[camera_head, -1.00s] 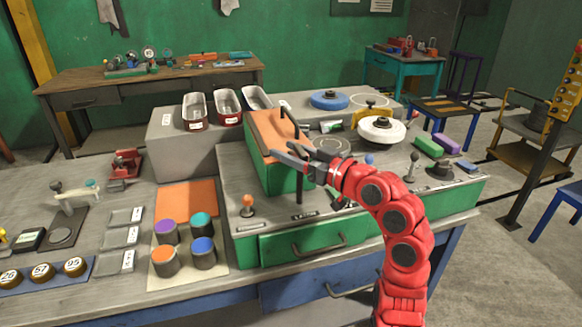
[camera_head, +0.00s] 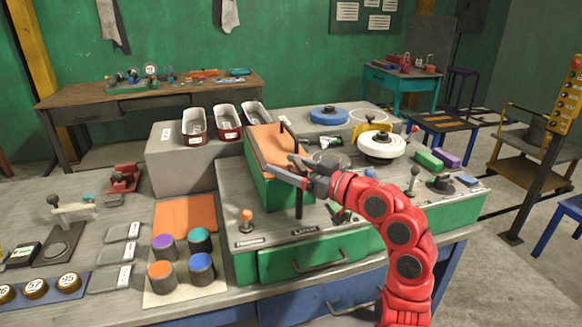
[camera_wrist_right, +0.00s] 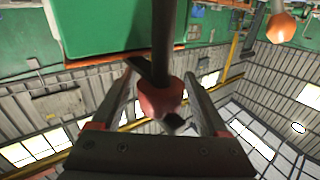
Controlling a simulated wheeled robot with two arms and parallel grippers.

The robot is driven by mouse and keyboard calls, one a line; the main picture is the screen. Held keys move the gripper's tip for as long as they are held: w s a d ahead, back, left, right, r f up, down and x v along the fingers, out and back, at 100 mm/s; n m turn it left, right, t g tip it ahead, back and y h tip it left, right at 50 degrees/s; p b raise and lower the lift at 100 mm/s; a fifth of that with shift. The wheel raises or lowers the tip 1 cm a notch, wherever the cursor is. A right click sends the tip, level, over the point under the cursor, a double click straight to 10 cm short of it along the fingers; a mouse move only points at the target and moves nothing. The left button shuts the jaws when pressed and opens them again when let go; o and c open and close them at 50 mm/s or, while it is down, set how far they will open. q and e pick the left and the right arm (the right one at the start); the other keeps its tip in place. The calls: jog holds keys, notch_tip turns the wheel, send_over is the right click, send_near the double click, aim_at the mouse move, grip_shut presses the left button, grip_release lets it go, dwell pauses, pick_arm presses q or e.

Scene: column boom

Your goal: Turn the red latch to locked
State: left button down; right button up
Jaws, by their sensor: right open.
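In the wrist view a red latch knob (camera_wrist_right: 160,97) sits on a dark rod, with a dark bar crossing it at a slant. My right gripper (camera_wrist_right: 160,105) is open, with one finger on each side of the red knob. I see no clear grip on it. In the head view my right gripper (camera_head: 284,166) is over the front of the green box with the orange top. A dark upright post (camera_head: 299,203) stands just below the fingers, and the red knob is mostly hidden there by the gripper. My left gripper is not in view.
The green box (camera_head: 262,185) is close beside the fingers. An orange-knobbed lever (camera_head: 247,215) stands to the left on the grey console. A white round wheel (camera_head: 379,145) and another lever (camera_head: 414,178) are to the right. Capped cups (camera_head: 162,246) stand at front left.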

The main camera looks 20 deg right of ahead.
jog(key=b+v, duration=0.1)
jog(key=v, duration=1.6)
jog(key=shift+s, duration=0.2)
jog(key=shift+d, duration=0.1)
